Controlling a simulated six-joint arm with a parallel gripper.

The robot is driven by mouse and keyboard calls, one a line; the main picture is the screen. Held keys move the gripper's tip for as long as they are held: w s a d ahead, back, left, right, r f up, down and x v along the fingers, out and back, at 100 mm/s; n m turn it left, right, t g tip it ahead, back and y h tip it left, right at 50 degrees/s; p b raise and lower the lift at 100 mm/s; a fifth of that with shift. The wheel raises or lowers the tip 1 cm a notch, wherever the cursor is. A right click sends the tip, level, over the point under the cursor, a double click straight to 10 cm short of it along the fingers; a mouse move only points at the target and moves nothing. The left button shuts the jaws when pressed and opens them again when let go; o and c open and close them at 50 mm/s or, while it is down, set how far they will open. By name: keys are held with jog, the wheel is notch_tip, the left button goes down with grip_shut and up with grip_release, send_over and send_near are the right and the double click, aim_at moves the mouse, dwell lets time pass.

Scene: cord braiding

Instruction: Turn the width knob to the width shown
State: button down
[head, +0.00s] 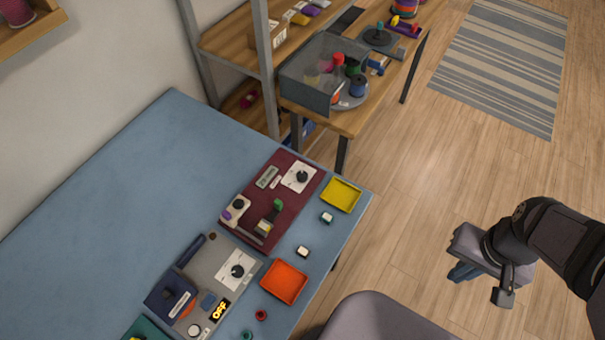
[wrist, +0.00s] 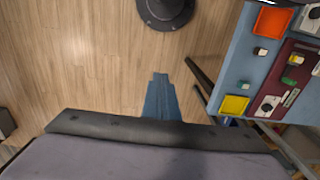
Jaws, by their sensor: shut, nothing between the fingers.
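A black knob (head: 301,176) sits on a white dial plate on a maroon board (head: 262,190). Another black knob (head: 237,270) sits on a white dial plate on a grey board (head: 208,256). I cannot tell which is the width knob; the dial markings are too small to read. My gripper (head: 459,275) is shut and empty over the floor, right of the table and away from both knobs. Its blue fingers (wrist: 160,84) show in the wrist view, with the maroon board (wrist: 288,78) at the right.
A yellow tray (head: 341,194), an orange tray (head: 284,281) and small pieces lie along the blue table's (head: 110,185) right edge. A grey chair back (head: 370,318) stands at the front. A clear bin (head: 310,85) stands on the wooden bench behind. The table's left side is clear.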

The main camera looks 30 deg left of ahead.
jog(key=c, duration=2.4)
grip_release()
jog(key=shift+c, duration=0.2)
jog(key=o, duration=0.5)
jog(key=shift+w, duration=0.1)
jog(key=o, duration=0.5)
jog(key=shift+w+a, duration=0.15)
jog(key=shift+w, duration=0.1)
jog(key=shift+o, duration=0.3)
jog(key=w+a+f+b, duration=0.1)
jog(key=w+a+b, duration=0.2)
jog(key=w+a, duration=0.6)
jog(key=w, duration=0.2)
jog(key=shift+w+a, duration=0.25)
jog(key=shift+w, duration=0.05)
jog(key=b, duration=0.6)
send_over(302, 176)
jog(key=shift+m, duration=0.4)
notch_tip(302, 176, down, 12)
jog(key=shift+a+r, duration=0.1)
jog(key=shift+r, duration=0.1)
jog(key=shift+f+p, duration=1.2)
jog(key=shift+f, duration=2.45)
